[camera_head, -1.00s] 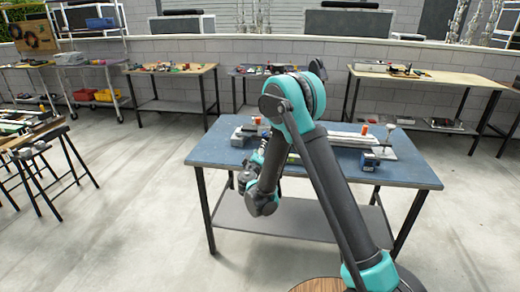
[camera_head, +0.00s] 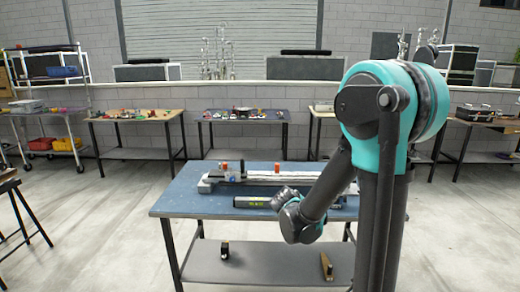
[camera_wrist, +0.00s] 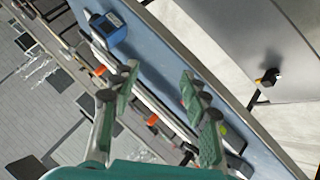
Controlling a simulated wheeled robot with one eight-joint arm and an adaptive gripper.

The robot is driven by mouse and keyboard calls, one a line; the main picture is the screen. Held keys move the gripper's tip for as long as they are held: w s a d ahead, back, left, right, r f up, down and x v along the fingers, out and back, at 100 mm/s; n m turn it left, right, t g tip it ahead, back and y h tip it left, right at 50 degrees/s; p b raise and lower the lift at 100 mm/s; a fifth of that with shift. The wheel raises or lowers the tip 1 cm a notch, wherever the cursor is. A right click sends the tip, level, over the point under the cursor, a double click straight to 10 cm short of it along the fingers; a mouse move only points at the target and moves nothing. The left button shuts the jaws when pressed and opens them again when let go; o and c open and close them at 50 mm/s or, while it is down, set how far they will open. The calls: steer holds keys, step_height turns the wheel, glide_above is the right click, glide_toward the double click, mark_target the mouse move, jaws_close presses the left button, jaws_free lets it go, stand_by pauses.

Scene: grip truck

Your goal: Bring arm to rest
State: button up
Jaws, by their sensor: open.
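My gripper (camera_wrist: 158,86) is open in the wrist view, its two green-padded fingers apart with nothing held between them. The blue-topped table (camera_head: 180,203) and a long pale rail assembly (camera_head: 290,177) lie beyond the fingers in the wrist view. In the head view my arm rises at the right and bends down toward the table's front. My gripper's fingers cannot be made out there. A blue block (camera_wrist: 107,28) with a white label and an orange piece (camera_wrist: 99,71) show beside the rail. An orange piece (camera_head: 223,167) stands by the rail's left end.
A dark bar with green marks (camera_head: 255,202) lies near the table's front edge. The lower shelf (camera_head: 205,262) holds two small items. Side tables (camera_head: 135,115) line the back wall. Open floor (camera_head: 95,240) lies left of the table.

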steer(key=s+d+f+m+g+y, duration=0.1)
steer(key=s+f+g+y, duration=0.1)
steer(key=s, duration=1)
steer(key=s+d+f+m+g+y, duration=0.2)
steer(key=s+f+g, duration=0.1)
steer(key=s, duration=0.9)
steer(key=shift+s+f+y, duration=0.4)
steer(key=shift+f, duration=0.1)
